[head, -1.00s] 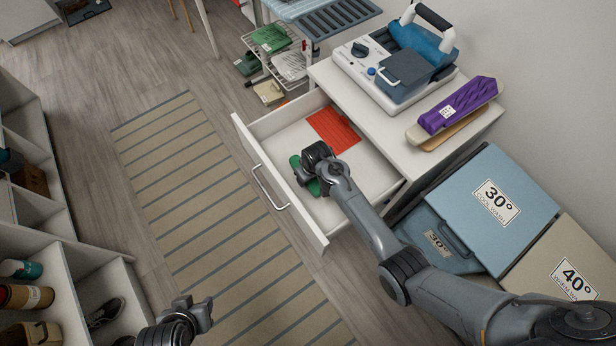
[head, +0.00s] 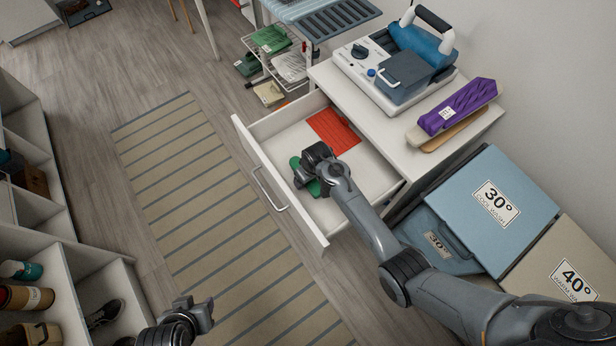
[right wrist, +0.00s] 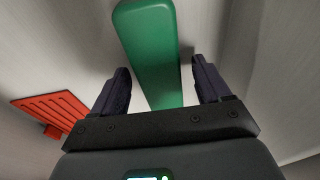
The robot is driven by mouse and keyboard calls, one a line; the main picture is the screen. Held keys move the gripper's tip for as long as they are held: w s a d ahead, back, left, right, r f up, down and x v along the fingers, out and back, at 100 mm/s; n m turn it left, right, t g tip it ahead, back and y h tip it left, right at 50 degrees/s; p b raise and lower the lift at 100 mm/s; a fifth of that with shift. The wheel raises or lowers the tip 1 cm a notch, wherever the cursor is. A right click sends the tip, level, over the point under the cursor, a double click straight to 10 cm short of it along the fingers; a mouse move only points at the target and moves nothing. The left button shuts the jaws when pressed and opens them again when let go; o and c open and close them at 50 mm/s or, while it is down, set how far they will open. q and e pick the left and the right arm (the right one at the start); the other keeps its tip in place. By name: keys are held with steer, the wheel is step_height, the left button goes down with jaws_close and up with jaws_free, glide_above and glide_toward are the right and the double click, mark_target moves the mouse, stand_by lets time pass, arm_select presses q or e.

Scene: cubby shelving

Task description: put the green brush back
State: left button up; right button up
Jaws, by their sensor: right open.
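The green brush (head: 296,163) lies in the open white drawer (head: 285,122), partly hidden under my right gripper (head: 310,172) in the head view. In the right wrist view the brush's smooth green back (right wrist: 152,50) runs between the two dark fingers of my right gripper (right wrist: 161,85). These fingers are apart, with a gap on each side of the brush. My left gripper (head: 203,312) is low over the floor by the striped mat, away from the brush; its finger gap is too small to judge.
A red slotted item (head: 334,131) lies in the drawer beside the brush. Blue and beige wash bins stand at the right. Cubby shelving (head: 60,255) is at the left, beyond the striped mat (head: 190,180).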

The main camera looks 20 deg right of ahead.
mark_target(313, 182)
steer(key=r+p, duration=0.1)
steer(key=r, duration=0.2)
steer(key=s+r+p, duration=0.1)
steer(key=r, duration=0.2)
steer(key=r+p, duration=0.1)
steer(key=r, duration=0.2)
steer(key=shift+s+d+r+p, duration=0.25)
steer(key=shift+d+r+p, duration=0.05)
steer(key=shift+r, duration=0.1)
steer(key=s+d+r, duration=0.1)
steer(key=s+r, duration=0.2)
steer(key=s, duration=0.5)
steer(key=s+d+r+t, duration=0.1)
steer(key=s+r, duration=0.3)
steer(key=s, duration=0.5)
steer(key=s+d+r, duration=0.2)
steer(key=s+r, duration=0.1)
steer(key=s, duration=0.5)
steer(key=shift+s+d+r+m+t+h, duration=0.3)
steer(key=shift+s+r+t, duration=0.05)
steer(key=shift+t, duration=0.05)
step_height(313, 182, up, 35)
steer(key=p, duration=3.6)
step_height(313, 182, down, 63)
steer(key=b, duration=6.3)
